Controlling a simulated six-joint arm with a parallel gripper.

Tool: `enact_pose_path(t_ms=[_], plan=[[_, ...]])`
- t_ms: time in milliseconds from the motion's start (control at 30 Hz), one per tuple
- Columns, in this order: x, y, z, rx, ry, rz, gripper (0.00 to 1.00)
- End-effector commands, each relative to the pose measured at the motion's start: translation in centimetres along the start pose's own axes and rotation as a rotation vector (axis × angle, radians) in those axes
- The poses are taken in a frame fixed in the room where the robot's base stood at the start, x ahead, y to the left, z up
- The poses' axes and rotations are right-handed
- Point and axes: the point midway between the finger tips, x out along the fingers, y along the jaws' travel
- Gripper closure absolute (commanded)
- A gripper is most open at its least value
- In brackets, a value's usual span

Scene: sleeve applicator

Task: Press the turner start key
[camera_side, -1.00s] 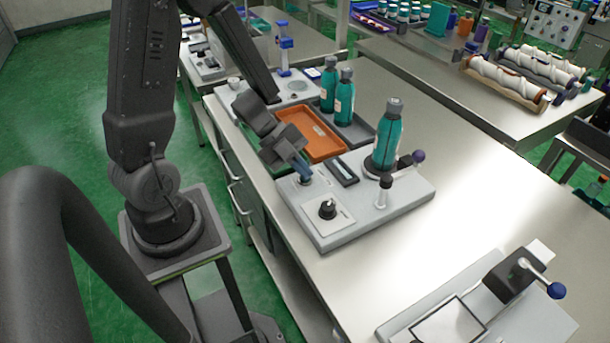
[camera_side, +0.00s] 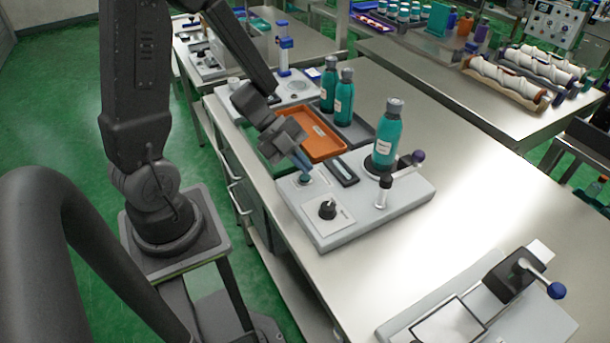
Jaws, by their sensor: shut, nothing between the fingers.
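The sleeve applicator's turner has a pale grey base (camera_side: 345,232) on the steel bench. A teal bottle (camera_side: 388,135) with a grey cap and a white label stands upright on its round dark seat. The start key (camera_side: 305,180) appears to be the small blue-ringed spot at the base's back left corner. It is partly hidden under my fingers. My gripper (camera_side: 304,170) is shut and empty, its fingertips pointing down just over that spot. I cannot tell whether they touch it.
A black knob (camera_side: 327,210) on a white plate, a small dark display (camera_side: 344,172) and a lever with a purple ball (camera_side: 418,156) are close by. An orange tray (camera_side: 318,143) and two teal bottles (camera_side: 344,98) stand behind.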

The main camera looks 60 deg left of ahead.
Motion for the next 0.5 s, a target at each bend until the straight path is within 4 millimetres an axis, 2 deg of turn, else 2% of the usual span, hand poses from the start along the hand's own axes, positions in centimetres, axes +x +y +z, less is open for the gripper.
enact_pose_path(t_ms=[167, 500], plan=[[-0.4, -0.4, -0.3, 0.003, 0.001, -0.002, 1.00], [-2.7, -2.0, -2.0, 0.004, 0.001, -0.002, 1.00]])
